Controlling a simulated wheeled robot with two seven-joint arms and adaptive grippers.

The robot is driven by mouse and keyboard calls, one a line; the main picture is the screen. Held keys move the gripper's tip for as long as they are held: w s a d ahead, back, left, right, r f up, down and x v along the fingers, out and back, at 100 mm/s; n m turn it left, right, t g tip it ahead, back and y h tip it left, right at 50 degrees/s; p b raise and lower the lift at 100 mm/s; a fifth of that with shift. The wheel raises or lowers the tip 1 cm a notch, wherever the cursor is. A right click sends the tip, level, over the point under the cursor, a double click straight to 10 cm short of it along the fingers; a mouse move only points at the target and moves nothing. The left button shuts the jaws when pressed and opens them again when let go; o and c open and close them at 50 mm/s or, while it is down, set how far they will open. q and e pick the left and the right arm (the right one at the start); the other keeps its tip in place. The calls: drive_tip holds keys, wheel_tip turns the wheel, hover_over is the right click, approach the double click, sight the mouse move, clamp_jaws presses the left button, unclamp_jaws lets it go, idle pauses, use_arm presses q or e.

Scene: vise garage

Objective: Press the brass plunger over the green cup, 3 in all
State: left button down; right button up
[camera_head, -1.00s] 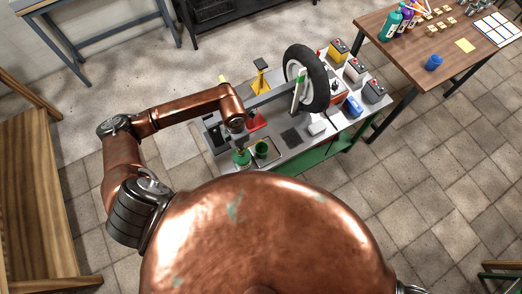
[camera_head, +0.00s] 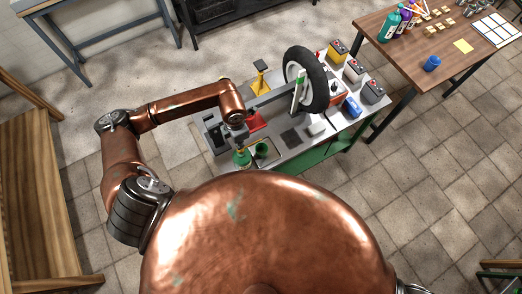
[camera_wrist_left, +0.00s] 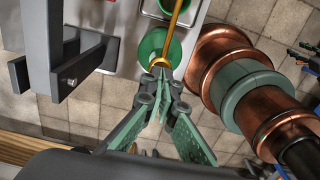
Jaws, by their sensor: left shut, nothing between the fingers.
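The green dispenser (camera_head: 242,158) stands at the near left of the grey workbench. It shows from above in the left wrist view (camera_wrist_left: 150,46), with a long brass spout (camera_wrist_left: 178,22) reaching over the green cup (camera_wrist_left: 168,5). The green cup (camera_head: 262,149) sits to the right of the dispenser on a dark tray. My left gripper (camera_head: 240,143) is shut and empty, pointing down over the dispenser. In the left wrist view its fingertips (camera_wrist_left: 161,72) are at the brass plunger head (camera_wrist_left: 160,63); contact cannot be told. My right gripper is not in view.
A grey vise-like block (camera_wrist_left: 55,50) stands beside the dispenser. A wheel (camera_head: 306,80), a red tool (camera_head: 254,121), a yellow stand (camera_head: 260,84) and several batteries share the bench. A wooden table (camera_head: 408,48) stands at the far right.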

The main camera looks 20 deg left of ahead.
use_arm(q)
drive_tip(key=shift+f, duration=0.15)
idle(0.3)
drive_tip(key=shift+f+b, duration=1.5)
drive_tip(key=shift+f, duration=0.05)
drive_tip(key=shift+r, duration=0.15)
drive_tip(key=shift+r+p, duration=0.8)
drive_tip(key=shift+r, duration=0.75)
drive_tip(key=shift+r, duration=0.1)
wheel_tip(320, 180, up, 6)
drive_tip(key=p, duration=0.2)
drive_tip(key=shift+p, duration=0.35)
